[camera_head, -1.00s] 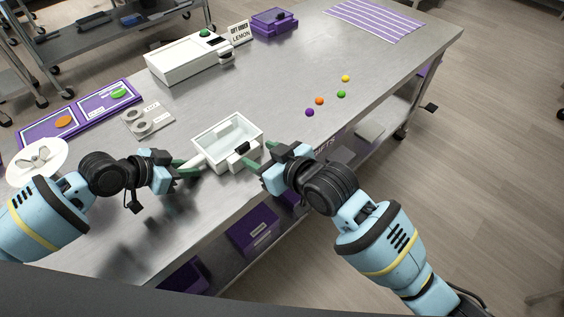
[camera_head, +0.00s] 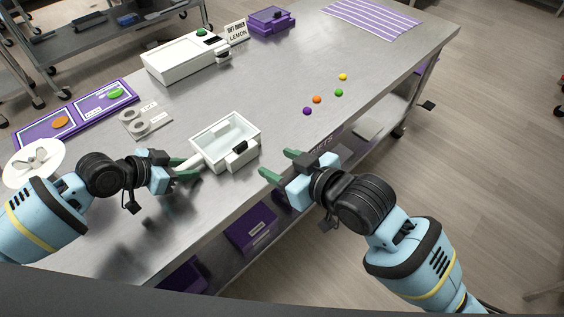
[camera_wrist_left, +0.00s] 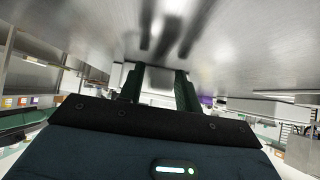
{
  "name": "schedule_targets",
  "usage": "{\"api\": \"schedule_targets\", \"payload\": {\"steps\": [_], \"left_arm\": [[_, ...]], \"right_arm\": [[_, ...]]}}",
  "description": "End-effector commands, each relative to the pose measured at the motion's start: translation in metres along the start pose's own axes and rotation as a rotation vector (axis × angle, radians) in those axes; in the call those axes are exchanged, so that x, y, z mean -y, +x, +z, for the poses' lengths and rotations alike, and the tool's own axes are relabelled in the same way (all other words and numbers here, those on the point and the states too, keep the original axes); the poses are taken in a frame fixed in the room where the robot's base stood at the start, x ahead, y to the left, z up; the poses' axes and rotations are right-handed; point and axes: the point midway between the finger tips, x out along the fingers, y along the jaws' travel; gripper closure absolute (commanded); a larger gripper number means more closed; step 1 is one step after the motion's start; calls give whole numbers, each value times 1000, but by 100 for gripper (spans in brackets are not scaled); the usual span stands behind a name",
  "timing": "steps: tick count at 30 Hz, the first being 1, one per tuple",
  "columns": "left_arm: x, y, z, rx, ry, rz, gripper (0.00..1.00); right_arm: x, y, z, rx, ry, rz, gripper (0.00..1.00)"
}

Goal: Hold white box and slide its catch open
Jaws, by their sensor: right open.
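The white box (camera_head: 221,160) is a clear-topped tray with a handle on its left, at the table's front edge in the head view. Its dark catch (camera_head: 239,148) is on the front right side. My left gripper (camera_head: 190,168) is shut on the handle; the left wrist view shows its two green fingers (camera_wrist_left: 158,88) with a pale part between them. My right gripper (camera_head: 277,165) is open and empty, to the right of the box and apart from it, just off the table edge. Whether the catch is open cannot be told.
Several coloured gummies (camera_head: 317,100) lie to the right of the box. A card with two grey rings (camera_head: 148,122) and a purple mat (camera_head: 78,113) lie at left, near a white plate (camera_head: 22,165). A white machine (camera_head: 180,60) stands behind. The table middle is clear.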

Motion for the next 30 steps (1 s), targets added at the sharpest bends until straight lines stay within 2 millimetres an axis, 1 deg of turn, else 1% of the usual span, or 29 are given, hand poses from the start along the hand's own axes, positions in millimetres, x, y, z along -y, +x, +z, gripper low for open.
{"api": "schedule_targets", "payload": {"steps": [1,2,3,10,14,17,24,30], "left_arm": [[0,0,0,0,0,0,59],[0,0,0,0,0,0,55],[0,0,0,0,0,0,55],[0,0,0,-1,0,-1,55],[1,-7,0,0,1,-3,55],[2,-19,1,1,1,-3,55],[1,-58,1,3,3,-3,55],[0,-87,2,5,2,-2,55]], "right_arm": [[0,0,0,0,0,0,47],[0,0,0,0,0,0,47],[0,0,0,0,0,0,47],[0,0,0,-1,0,0,47],[0,0,0,-1,0,0,47],[0,0,0,-1,0,0,47],[0,0,0,-1,0,0,47],[0,0,0,0,0,0,47]]}}
